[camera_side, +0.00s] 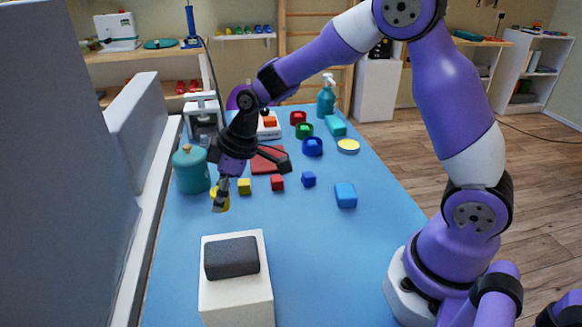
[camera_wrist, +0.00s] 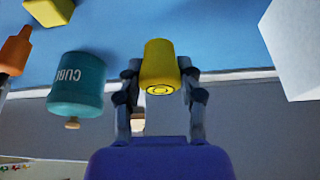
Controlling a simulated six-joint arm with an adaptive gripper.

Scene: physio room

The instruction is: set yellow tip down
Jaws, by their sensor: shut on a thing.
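The yellow tip (camera_side: 224,203) is a small yellow piece with a tapered body. In the wrist view, the yellow tip (camera_wrist: 159,62) sits between the two fingers of my gripper (camera_wrist: 160,78), with its round, ringed end facing the camera. In the side view, my gripper (camera_side: 220,197) points down over the left part of the blue table, shut on the tip and partly covering it. The tip is close to the table top, but I cannot tell whether it touches.
A teal jar (camera_side: 192,172) stands just left of my gripper. A yellow cube (camera_side: 244,186), red cube (camera_side: 277,182) and blue cube (camera_side: 309,179) lie to the right. A white block (camera_side: 236,295) with a dark grey pad (camera_side: 231,258) stands in front. The table (camera_side: 325,260) is clear at front right.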

